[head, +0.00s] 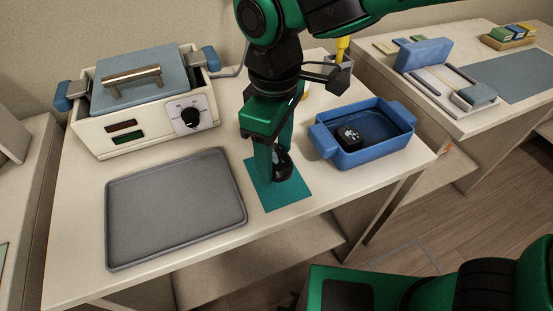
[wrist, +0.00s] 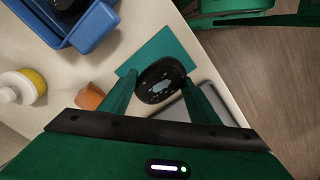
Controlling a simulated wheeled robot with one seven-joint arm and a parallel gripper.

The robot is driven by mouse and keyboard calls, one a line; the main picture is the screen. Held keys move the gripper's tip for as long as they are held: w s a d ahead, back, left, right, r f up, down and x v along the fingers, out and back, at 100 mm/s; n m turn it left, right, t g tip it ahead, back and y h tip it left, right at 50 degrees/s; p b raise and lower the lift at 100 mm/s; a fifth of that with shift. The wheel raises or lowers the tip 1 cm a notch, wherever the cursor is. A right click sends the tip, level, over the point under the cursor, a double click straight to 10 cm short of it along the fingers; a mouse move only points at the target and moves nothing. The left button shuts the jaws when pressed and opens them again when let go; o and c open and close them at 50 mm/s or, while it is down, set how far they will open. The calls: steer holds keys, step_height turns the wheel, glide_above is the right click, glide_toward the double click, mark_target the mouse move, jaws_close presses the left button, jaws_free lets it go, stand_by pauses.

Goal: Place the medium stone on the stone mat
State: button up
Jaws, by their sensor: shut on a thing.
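My gripper (head: 276,165) points down over the teal stone mat (head: 284,194). It is shut on a black oval stone with a pale mark on its face (wrist: 160,80), which also shows partly behind a finger in the head view (head: 283,163). The stone is held between the two fingers over the mat; I cannot tell whether it touches the mat. The mat also shows in the wrist view (wrist: 163,48). Another black stone with pale marks (head: 349,137) lies in the blue tub (head: 377,150) to the right of the mat.
A grey tray (head: 175,205) lies just left of the mat. The wax warmer (head: 145,102) with a blue-grey lid stands behind it. In the wrist view, a yellow-and-white bottle (wrist: 24,86) and a small orange-brown object (wrist: 89,96) stand near the gripper. A second table is at right.

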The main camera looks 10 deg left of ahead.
mark_target(276, 166)
steer(key=shift+w+f, duration=0.4)
steer(key=shift+w, duration=0.1)
steer(key=shift+f, duration=1.95)
steer(key=o, duration=1.3)
steer(key=shift+f, duration=0.1)
step_height(276, 166, up, 12)
steer(key=shift+r, duration=0.15)
